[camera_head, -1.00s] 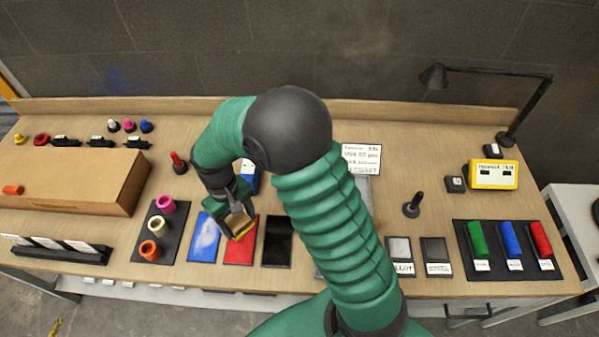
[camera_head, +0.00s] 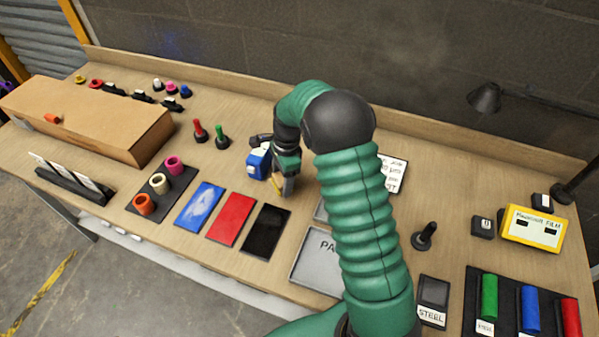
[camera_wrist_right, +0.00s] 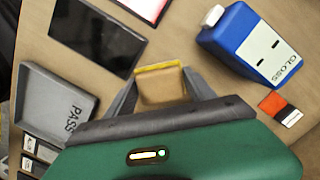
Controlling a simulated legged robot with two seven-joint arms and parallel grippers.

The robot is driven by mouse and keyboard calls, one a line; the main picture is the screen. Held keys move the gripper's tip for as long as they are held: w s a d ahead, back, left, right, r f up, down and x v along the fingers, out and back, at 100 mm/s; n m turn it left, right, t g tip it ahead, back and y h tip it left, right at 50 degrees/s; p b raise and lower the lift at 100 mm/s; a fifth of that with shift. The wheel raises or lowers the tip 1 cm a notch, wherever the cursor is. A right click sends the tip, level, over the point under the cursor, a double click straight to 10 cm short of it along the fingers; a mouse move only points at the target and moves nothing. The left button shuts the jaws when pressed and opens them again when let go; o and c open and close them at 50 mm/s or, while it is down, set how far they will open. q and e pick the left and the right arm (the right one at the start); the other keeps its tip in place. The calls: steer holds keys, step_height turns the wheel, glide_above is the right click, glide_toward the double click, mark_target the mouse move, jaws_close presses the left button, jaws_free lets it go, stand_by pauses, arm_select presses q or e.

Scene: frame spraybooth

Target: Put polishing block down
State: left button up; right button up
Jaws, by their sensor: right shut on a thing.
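The polishing block (camera_wrist_right: 160,87) is a tan block with a yellow edge. My right gripper (camera_wrist_right: 161,74) is shut on it, with one finger on each side. In the head view, the right gripper (camera_head: 285,187) and the block (camera_head: 276,186) are above the table behind the black pad (camera_head: 264,231), just right of the blue GLOSS bottle (camera_head: 258,163). The bottle also shows in the wrist view (camera_wrist_right: 246,45). I cannot tell whether the block touches the table. My left gripper is not in view.
Blue (camera_head: 200,206) and red (camera_head: 231,219) pads lie left of the black one. A grey PASS tray (camera_head: 307,271) stands right of it, partly behind my arm. Red (camera_head: 199,131) and green (camera_head: 221,136) upright pegs stand behind the pads.

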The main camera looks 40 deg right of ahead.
glide_above(298, 178)
steer(key=shift+d+f+p, duration=0.25)
steer(key=shift+f+p, duration=0.15)
steer(key=shift+p, duration=0.05)
step_height(298, 178, down, 3)
steer(key=shift+s+a+f+p, duration=0.1)
steer(key=shift+f+p, duration=0.05)
steer(key=shift+p, duration=0.15)
steer(key=shift+f, duration=0.15)
steer(key=shift+f, duration=0.1)
